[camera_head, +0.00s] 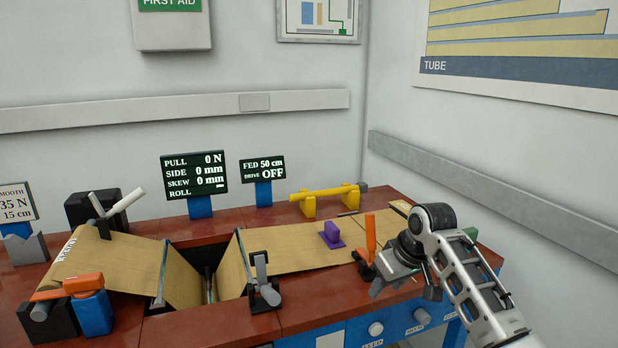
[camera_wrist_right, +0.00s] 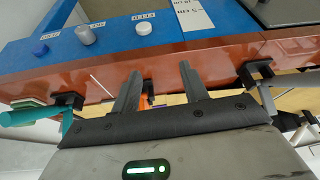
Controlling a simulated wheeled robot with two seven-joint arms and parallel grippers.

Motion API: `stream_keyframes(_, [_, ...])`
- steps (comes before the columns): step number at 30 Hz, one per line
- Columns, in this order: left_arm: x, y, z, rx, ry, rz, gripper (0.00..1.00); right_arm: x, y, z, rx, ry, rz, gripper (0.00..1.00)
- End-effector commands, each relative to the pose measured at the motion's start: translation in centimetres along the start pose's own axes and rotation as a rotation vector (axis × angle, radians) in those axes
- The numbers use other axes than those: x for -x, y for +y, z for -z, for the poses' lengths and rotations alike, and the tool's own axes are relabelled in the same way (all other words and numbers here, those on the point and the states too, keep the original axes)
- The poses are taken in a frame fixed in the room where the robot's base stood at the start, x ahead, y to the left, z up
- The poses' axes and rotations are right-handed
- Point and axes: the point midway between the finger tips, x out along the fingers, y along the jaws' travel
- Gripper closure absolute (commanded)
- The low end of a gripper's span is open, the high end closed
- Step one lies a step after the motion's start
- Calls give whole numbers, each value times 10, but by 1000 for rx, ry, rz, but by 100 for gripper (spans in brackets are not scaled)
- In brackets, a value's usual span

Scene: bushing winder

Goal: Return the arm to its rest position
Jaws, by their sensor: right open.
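My right arm comes in from the right in the head view, bent at a white-and-dark joint. My right gripper (camera_head: 402,278) is over the right front part of the red bench (camera_head: 210,325), just right of an orange-handled lever (camera_head: 371,235). In the right wrist view the two dark fingers of the right gripper (camera_wrist_right: 162,85) are spread apart with nothing held between them. A bit of orange (camera_wrist_right: 145,101) shows between them, farther off. My left arm and gripper are not in view.
Brown paper web (camera_head: 290,247) runs across the bench, dipping into an open gap. Knobs (camera_head: 376,329) line the blue front panel. A wall closes off the right.

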Motion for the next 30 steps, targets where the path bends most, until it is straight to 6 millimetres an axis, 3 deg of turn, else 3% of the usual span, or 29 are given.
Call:
stream_keyframes(1, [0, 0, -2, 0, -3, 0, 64, -23, -6, -17, -9, 12, 0, 56])
stream_keyframes(6, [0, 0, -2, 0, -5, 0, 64, -93, -29, -83, -54, 110, -24, 56])
stream_keyframes(9, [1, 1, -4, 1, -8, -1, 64, -121, -47, -130, -83, 178, -41, 56])
stream_keyframes(12, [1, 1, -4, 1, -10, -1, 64, -138, -66, -178, -111, 244, -59, 56])
stream_keyframes(17, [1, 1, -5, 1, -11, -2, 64, -138, -98, -253, -149, 351, -90, 56])
stream_keyframes(21, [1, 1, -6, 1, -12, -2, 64, -118, -122, -304, -171, 435, -116, 56])
stream_keyframes(25, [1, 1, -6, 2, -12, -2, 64, -97, -136, -332, -179, 490, -132, 56])
stream_keyframes(30, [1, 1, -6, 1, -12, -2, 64, -84, -143, -344, -181, 524, -142, 56])
